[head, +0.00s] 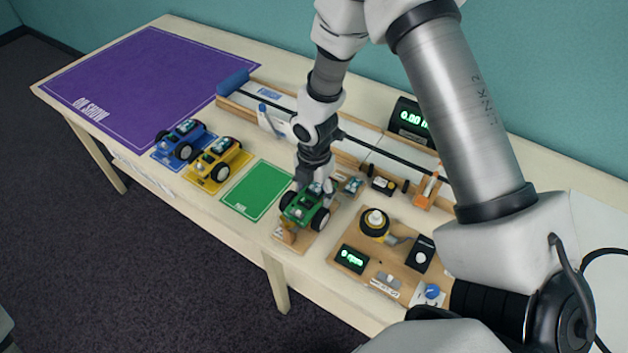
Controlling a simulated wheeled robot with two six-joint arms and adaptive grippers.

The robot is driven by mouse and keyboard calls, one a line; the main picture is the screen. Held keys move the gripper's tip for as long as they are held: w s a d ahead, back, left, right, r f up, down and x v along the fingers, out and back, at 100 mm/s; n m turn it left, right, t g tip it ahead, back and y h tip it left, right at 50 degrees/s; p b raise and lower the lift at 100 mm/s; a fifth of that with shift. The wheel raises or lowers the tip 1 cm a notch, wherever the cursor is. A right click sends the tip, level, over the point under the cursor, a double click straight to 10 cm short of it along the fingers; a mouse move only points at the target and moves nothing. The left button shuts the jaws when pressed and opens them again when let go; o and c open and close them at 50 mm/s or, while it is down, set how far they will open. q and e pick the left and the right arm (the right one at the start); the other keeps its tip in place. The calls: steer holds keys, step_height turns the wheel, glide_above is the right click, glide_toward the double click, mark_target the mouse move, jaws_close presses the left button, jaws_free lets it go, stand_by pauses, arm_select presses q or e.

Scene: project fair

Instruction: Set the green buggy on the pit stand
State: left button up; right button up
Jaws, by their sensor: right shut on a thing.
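The green buggy (296,212) is near the middle of the table's front edge in the head view, with its dark wheels showing. My right gripper (315,187) reaches down from above and is shut on the top of the buggy. Below the buggy is a small wooden stand (289,236), which looks like the pit stand and is mostly covered by it. I cannot tell whether the wheels or body touch the stand. The green mat (257,190) to the left is empty. My left gripper is not in view.
A yellow buggy (217,161) and a blue buggy (182,142) stand on mats at left. A purple mat (150,75) is bare. A long track (370,160) runs behind. A wooden board with an rpm display (352,258) lies close at right.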

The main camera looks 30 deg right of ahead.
stand_by(0.3)
steer(key=o, duration=1.1)
steer(key=shift+c, duration=0.2)
